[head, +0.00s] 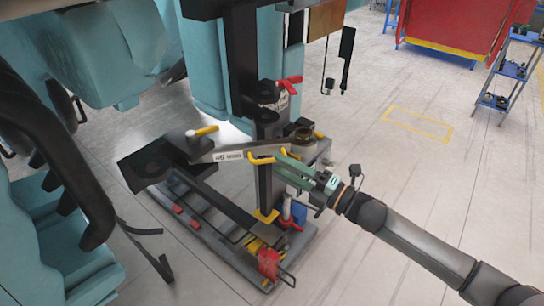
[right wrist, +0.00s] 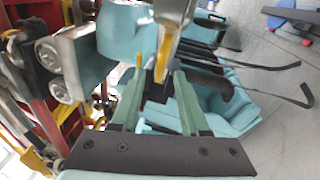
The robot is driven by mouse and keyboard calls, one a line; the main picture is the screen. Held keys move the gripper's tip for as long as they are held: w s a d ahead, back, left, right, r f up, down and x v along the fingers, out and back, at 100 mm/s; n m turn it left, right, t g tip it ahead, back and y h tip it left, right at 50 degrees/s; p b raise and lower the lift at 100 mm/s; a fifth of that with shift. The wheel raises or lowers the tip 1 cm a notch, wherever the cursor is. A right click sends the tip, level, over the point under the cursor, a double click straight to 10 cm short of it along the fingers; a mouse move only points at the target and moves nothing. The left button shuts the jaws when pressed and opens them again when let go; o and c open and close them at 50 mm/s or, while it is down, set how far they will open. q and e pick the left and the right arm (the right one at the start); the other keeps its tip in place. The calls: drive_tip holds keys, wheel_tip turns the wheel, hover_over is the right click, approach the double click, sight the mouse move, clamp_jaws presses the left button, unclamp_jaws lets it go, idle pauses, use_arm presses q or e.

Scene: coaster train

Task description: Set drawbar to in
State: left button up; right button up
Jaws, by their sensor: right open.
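A pale grey labelled bar (head: 232,153), which looks like the drawbar, lies across the black upright post of a low wheeled frame. A yellow handle (head: 261,160) sits near its right end. My right gripper (head: 283,164) comes from the right, with its green fingers beside that end. In the right wrist view the right gripper (right wrist: 157,75) is open. A yellow handle (right wrist: 163,55) and a grey bar (right wrist: 176,18) show between and beyond its fingertips. I cannot tell whether the fingers touch the handle. My left gripper is not in view.
Teal seats (head: 45,245) with black restraints stand close on the left. The frame's base (head: 195,235) has red and yellow parts near the floor. A blue shelf cart (head: 507,72) and red structure (head: 460,25) stand far right. The floor (head: 410,165) on the right is clear.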

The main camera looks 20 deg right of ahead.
sight(272, 160)
drive_tip(key=shift+x, duration=1.95)
clamp_jaws()
